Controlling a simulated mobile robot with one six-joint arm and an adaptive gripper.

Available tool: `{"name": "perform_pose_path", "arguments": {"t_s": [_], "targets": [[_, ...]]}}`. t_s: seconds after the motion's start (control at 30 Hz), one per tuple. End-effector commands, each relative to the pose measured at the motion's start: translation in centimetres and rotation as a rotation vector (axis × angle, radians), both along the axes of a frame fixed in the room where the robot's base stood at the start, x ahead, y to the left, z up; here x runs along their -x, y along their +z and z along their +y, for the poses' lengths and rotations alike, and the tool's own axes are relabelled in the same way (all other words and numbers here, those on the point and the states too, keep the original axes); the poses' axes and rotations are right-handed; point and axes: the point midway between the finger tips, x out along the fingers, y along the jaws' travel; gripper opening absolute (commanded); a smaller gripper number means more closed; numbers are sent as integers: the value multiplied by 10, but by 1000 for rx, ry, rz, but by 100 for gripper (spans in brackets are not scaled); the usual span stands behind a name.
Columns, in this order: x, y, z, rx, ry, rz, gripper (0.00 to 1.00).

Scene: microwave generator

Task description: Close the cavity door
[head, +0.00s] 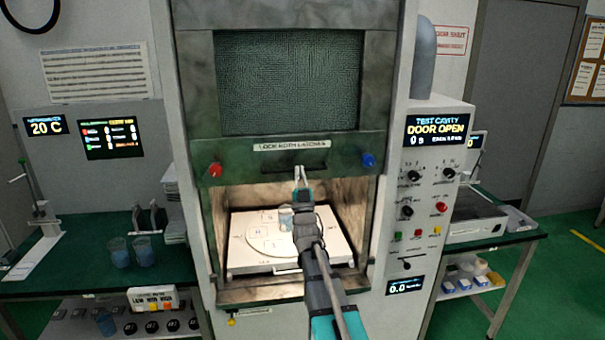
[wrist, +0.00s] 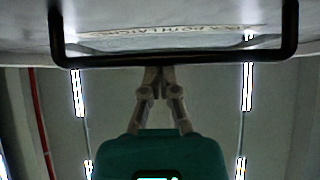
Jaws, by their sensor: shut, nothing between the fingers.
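The cavity door (head: 232,150) is a green panel with a mesh window, raised above the open cavity (head: 344,200). Its dark handle (head: 275,165) sits low on the panel, below a latch label. In the wrist view the handle is a black bar (wrist: 100,59) across the top. My gripper (head: 300,170) is shut and empty, fingers pointing up at the handle's middle. In the wrist view my gripper's tips (wrist: 158,70) meet the bar's lower edge; I cannot tell whether they touch. A red latch knob (head: 215,170) and a blue one (head: 368,160) flank the handle.
Inside the cavity, a white tray (head: 245,260) carries a beaker (head: 286,217), partly hidden by my arm. The control panel (head: 437,180) at right reads DOOR OPEN (head: 437,129). Side benches hold beakers (head: 120,254) at left and a tray (head: 472,224) at right.

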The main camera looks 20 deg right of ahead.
Motion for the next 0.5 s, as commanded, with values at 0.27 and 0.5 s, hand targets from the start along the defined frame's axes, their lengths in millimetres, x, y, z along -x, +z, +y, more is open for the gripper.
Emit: {"name": "perform_pose_path", "arguments": {"t_s": [0.27, 0.5], "targets": [[-1, -40, 0, 0, 1, 3, 0], [-1, -75, -1, 0, 1, 3, 0]]}}
